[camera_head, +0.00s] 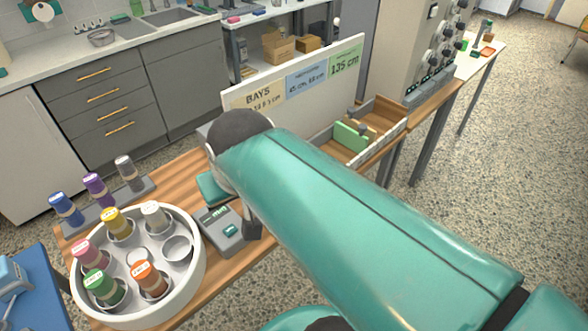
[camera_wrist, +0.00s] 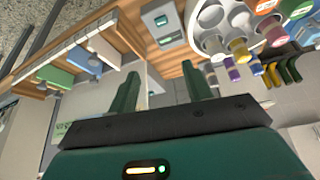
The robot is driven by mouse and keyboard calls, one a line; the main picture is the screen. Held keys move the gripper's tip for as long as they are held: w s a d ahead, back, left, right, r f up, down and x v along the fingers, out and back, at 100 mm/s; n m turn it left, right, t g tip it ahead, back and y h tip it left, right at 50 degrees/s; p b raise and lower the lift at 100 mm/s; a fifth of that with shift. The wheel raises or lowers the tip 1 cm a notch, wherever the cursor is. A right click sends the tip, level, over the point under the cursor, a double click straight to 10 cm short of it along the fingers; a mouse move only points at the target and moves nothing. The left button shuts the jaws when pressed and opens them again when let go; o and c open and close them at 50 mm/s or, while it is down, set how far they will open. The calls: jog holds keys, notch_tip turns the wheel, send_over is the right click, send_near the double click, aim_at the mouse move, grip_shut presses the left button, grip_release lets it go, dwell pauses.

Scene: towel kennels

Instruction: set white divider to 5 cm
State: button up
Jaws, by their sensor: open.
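A wooden tray (camera_head: 388,112) with upright dividers stands on the bench at the right; it also shows in the wrist view (camera_wrist: 120,35). A green divider (camera_head: 350,136) stands in it. A pale strip with marks (camera_wrist: 85,30) runs along the tray's edge. My gripper (camera_wrist: 160,72) is open, with nothing between its fingers, apart from the dividers. In the head view my arm hides part of the tray.
A board (camera_head: 300,82) with coloured labels, one reading 135 cm, stands behind the bench. A grey device (camera_head: 225,232) and a round white holder (camera_head: 192,285) with coloured-capped jars stand at the left. A panel with knobs (camera_head: 428,55) stands behind the tray's right end.

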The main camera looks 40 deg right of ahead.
jog(key=w+d+f+m+g+h, duration=0.1)
jog(key=w+d+f+m, duration=0.15)
jog(key=d, duration=0.65)
jog(key=w+d+f+m+g+h, duration=0.1)
jog(key=d+m, duration=0.3)
jog(key=d, duration=0.6)
jog(key=x, duration=1.3)
jog(key=shift+w+f, duration=0.2)
jog(key=shift+w, duration=0.15)
grip_shut()
